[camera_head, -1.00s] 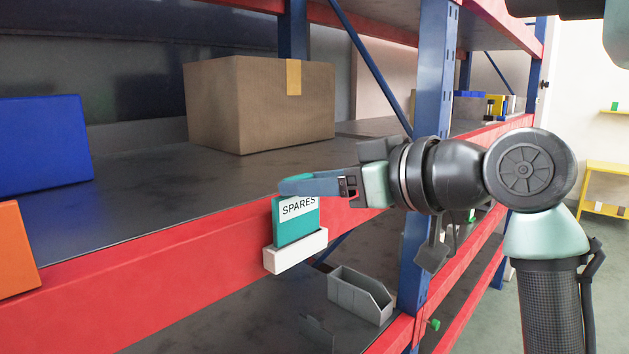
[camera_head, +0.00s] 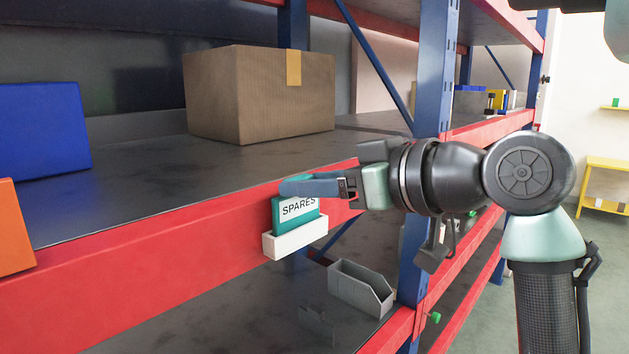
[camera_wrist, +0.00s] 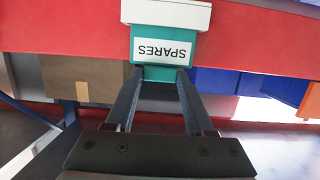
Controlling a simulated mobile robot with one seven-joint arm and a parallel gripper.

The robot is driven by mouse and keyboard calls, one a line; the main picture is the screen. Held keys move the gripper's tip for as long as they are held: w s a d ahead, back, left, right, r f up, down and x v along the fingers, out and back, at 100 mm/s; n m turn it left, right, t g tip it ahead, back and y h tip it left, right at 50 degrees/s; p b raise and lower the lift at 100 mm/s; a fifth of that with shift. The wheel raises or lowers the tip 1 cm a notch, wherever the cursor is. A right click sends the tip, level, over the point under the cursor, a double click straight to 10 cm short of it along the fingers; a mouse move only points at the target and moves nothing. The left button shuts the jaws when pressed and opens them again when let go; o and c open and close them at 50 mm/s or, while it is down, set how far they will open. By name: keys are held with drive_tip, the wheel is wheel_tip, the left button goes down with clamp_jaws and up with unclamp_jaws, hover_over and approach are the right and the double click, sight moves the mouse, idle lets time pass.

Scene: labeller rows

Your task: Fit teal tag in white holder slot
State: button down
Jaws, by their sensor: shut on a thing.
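The teal tag (camera_head: 291,218) carries a white label reading SPARES. It stands upright at the white holder (camera_head: 293,241) on the front of the red shelf beam, with its lower part hidden behind the holder's front wall. My gripper (camera_head: 287,187) is shut on the tag's top edge. In the wrist view, the tag (camera_wrist: 161,50) shows upside down between the fingertips of my gripper (camera_wrist: 159,75), and its far end meets the white holder (camera_wrist: 166,13). The inside of the slot is hidden, so the tag's depth in it cannot be told.
A cardboard box (camera_head: 260,95), a blue box (camera_head: 38,132) and an orange box (camera_head: 12,225) stand on the shelf above the red beam (camera_head: 150,250). A grey bin (camera_head: 360,287) sits on the shelf below. A blue upright (camera_head: 432,80) stands behind my arm.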

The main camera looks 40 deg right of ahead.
drive_tip(key=shift+f, duration=0.2)
drive_tip(key=shift+c, duration=0.9)
unclamp_jaws()
drive_tip(key=shift+s, duration=0.1)
drive_tip(key=p+v, duration=0.1)
drive_tip(key=v, duration=1.1)
drive_tip(key=shift+s, duration=0.4)
drive_tip(key=shift+r, duration=0.1)
